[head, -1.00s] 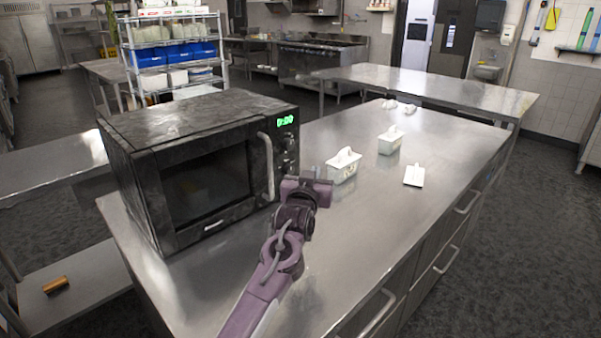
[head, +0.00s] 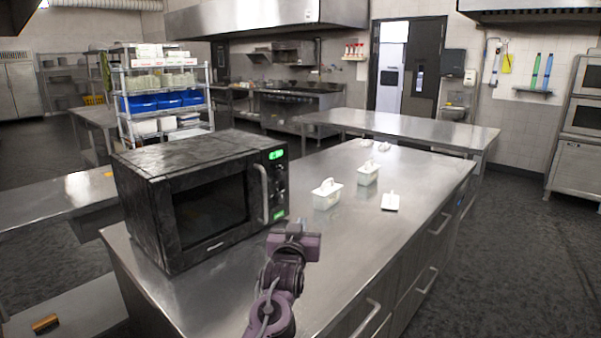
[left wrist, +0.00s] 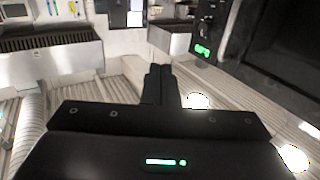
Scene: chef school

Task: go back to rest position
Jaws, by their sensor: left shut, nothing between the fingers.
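My left gripper (head: 295,240) is held in front of the microwave's right side, over the steel counter (head: 330,255). In the left wrist view its two dark fingers (left wrist: 160,84) are together with nothing between them. The black microwave (head: 210,212) stands on the counter's left part with its door shut and a green display lit. Part of it also shows at the upper right of the left wrist view (left wrist: 285,40). My gripper appears apart from the microwave and its handle. My right gripper is in neither view.
White lidded containers (head: 327,194) and (head: 368,173) stand on the counter beyond my gripper, with a white lid (head: 390,202) to their right. Small white items lie farther back. A second steel table (head: 400,125) stands behind. The floor at the right (head: 530,250) is clear.

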